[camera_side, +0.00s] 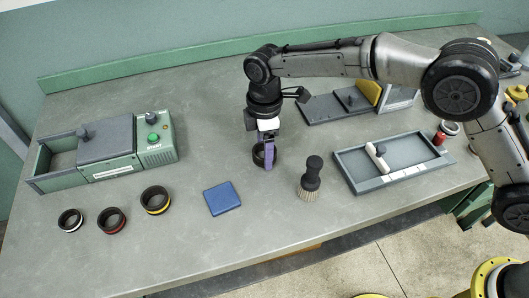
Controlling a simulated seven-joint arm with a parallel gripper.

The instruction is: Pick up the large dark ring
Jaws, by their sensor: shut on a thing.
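My gripper (267,150) points down over the middle of the table, with a purple finger facing the camera. It is shut on a dark ring (258,156), partly hidden behind the finger. I cannot tell whether the ring touches the table. Three other dark rings stand in a row at the front left: a small one with a white band (70,220), a middle one with a red band (112,220) and a larger one with a yellow band (155,200).
A green and grey grinder box (130,145) stands at the left. A blue pad (222,199) and an upright brush (310,180) are in front of my gripper. A grey tray (365,184) with a pale tool lies to the right. A grey fixture (340,108) stands behind.

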